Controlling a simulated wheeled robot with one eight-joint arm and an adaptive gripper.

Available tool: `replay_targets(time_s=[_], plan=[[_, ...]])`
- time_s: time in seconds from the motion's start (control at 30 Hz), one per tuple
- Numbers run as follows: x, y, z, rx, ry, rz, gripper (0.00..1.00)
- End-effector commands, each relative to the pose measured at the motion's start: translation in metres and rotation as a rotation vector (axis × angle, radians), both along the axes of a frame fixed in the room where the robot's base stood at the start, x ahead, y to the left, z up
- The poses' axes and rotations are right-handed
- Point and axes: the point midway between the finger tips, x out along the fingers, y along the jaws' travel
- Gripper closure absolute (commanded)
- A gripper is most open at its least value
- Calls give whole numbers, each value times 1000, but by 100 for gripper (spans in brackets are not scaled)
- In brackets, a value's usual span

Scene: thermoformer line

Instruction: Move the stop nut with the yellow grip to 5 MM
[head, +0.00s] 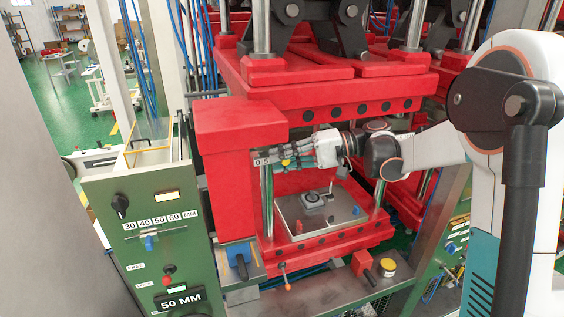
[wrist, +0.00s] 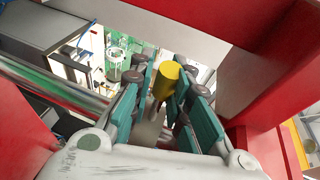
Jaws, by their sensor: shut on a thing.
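The yellow grip of the stop nut (wrist: 166,80) is a small cylinder between the two teal-padded fingers of my gripper (wrist: 166,95) in the wrist view. My gripper is shut on it. In the head view my gripper (head: 287,157) reaches in from the right under the red upper plate, and a bit of the yellow grip (head: 286,162) shows at its fingers. A small white label (head: 262,161) with "0" and "5" sits just left of the fingers. The nut body and most of the scale are hidden, so I cannot read the nut's position.
A red block (head: 238,118) stands close left of my gripper and red press plates (head: 325,75) lie above. Below is a grey plate (head: 318,225) with a dark round part. A green panel (head: 150,235) with knobs and a "50 MM" plate (head: 181,300) stands at left.

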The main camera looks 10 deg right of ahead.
Motion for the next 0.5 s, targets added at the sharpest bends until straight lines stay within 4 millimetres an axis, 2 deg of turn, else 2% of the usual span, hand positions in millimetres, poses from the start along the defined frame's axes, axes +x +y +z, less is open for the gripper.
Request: replay_targets(time_s=[0.27,0.3,0.4,0.5], plan=[[0,-1,-1,-3,0,0,100],[0,-1,-1,-3,0,0,81],[0,0,-1,-2,0,0,62],[0,0,-1,-2,0,0,62]])
